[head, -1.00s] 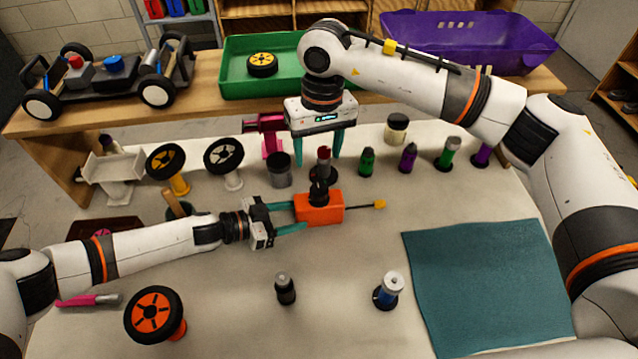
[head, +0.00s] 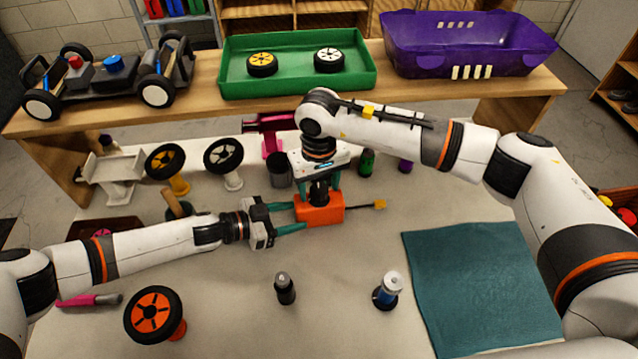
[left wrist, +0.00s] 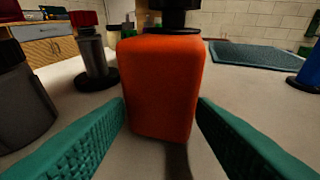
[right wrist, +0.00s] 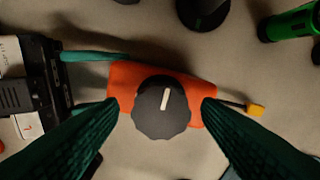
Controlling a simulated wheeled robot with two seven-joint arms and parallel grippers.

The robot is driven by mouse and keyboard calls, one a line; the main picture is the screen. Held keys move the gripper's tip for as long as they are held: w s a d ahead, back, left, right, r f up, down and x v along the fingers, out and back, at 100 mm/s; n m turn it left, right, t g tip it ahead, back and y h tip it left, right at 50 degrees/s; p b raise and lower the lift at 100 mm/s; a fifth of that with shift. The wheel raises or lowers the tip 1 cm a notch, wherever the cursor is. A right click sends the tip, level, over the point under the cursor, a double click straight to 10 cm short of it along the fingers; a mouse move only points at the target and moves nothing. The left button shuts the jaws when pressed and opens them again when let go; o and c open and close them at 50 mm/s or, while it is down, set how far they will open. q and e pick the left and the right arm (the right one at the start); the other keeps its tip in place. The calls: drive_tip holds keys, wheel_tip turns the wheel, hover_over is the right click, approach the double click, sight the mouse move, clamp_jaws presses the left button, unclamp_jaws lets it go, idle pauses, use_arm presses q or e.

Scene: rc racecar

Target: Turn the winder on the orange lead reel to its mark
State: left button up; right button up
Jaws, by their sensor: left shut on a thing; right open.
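The orange lead reel (head: 322,212) stands on the pale table, with a short lead ending in a yellow plug (head: 380,204) to its right. My left gripper (head: 291,220) is shut on the reel's left end; its teal fingers flank the orange body (left wrist: 163,85) in the left wrist view. The black winder (right wrist: 161,107) on top is a scalloped knob with a white line pointing nearly straight up in the right wrist view. My right gripper (head: 320,187) is open above the reel, its fingers (right wrist: 155,120) on either side of the winder. I cannot make out the mark.
Spray bottles, including a green one (head: 367,162), and a dark jar (head: 279,170) stand behind the reel. A dark bottle (head: 285,288) and a blue-white one (head: 387,290) stand in front. A teal mat (head: 485,290) lies at right. The table in front of the reel is mostly clear.

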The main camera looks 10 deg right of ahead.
drive_tip(key=shift+c, duration=0.6)
drive_tip(key=c, duration=0.9)
drive_tip(key=shift+m, duration=0.3)
